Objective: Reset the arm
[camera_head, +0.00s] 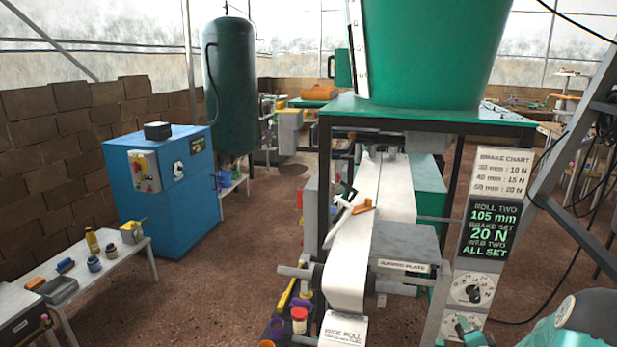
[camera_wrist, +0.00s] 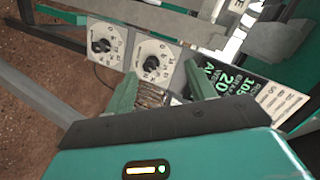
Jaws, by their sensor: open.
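My gripper (camera_wrist: 162,88) is open in the wrist view, with two green fingers apart and nothing between them. Beyond the fingers is a pale panel with two black dials, one dial (camera_wrist: 103,45) at the left and one dial (camera_wrist: 152,63) nearer the fingers. I cannot tell whether a finger touches the panel.
A green-lettered display (camera_head: 490,229) and a brake chart (camera_head: 503,172) stand above the dials. A white paper web (camera_head: 352,243) runs down the machine to the left. Several small pots, including a red one (camera_head: 299,318), stand below it. A blue cabinet (camera_head: 163,190) is farther left, with open floor between.

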